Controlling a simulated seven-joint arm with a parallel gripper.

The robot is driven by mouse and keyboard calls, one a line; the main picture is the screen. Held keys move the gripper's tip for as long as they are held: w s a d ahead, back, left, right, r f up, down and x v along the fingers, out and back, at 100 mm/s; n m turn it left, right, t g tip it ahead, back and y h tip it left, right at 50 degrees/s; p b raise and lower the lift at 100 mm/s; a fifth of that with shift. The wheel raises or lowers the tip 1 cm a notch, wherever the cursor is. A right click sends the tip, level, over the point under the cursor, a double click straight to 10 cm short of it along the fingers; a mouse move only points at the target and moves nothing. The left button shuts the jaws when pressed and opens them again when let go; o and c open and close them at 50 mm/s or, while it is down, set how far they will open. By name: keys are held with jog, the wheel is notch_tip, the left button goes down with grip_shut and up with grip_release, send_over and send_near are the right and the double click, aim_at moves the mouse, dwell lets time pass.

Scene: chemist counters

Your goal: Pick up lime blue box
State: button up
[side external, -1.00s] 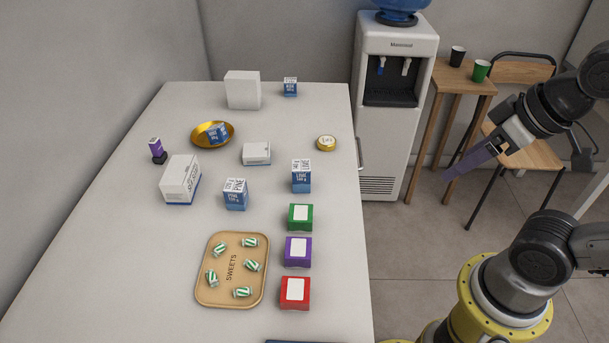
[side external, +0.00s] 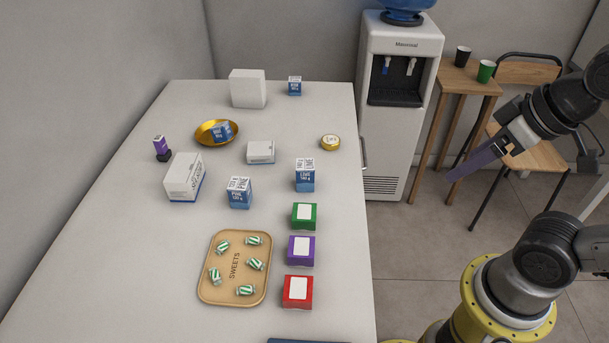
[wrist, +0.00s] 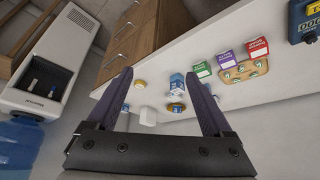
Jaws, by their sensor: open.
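Several blue-and-white boxes are on the white counter, with print too small to read surely. One upright box (side external: 305,175) stands behind the green box, and its label may read LIME. Another (side external: 239,192) stands left of it, and its label looks like PINE. A smaller one (side external: 295,86) is at the far end, and one (side external: 221,132) lies in a gold bowl (side external: 203,139). My gripper (side external: 452,176) is off the counter's right side, well apart from the boxes. In the wrist view my gripper (wrist: 157,72) is open and empty, with a blue box (wrist: 177,83) beyond its fingers.
Green (side external: 304,216), purple (side external: 301,251) and red (side external: 298,291) boxes line the right edge beside a sweets tray (side external: 204,278). White boxes (side external: 185,178) (side external: 261,152) (side external: 248,88), a gold tin (side external: 330,142) and a purple item (side external: 160,146) stand around. A water cooler (side external: 398,125) is behind.

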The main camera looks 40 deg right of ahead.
jog(key=w+a+r+n+g, duration=0.1)
jog(key=w+r+n, duration=0.25)
jog(key=w, duration=0.35)
jog(key=w+a+r+n+g, duration=0.1)
jog(key=w+r+n, duration=0.2)
jog(key=w+r, duration=0.35)
jog(key=n+g, duration=0.3)
send_over(305, 175)
jog(key=w+d, duration=0.1)
jog(key=d, duration=0.2)
notch_tip(305, 175, down, 12)
jog(key=shift+n+g, duration=0.25)
jog(key=shift+g, duration=0.05)
jog(key=f, duration=0.7)
jog(key=a+f, duration=0.1)
jog(key=f, duration=0.3)
jog(key=shift+w+f, duration=0.1)
jog(key=shift+w, duration=0.3)
jog(key=shift+s+a+f, duration=0.1)
jog(key=shift+a+f, duration=0.05)
jog(key=shift+f, duration=1.45)
jog(key=shift+a+f, duration=0.15)
jog(key=shift+f, duration=1.45)
grip_shut()
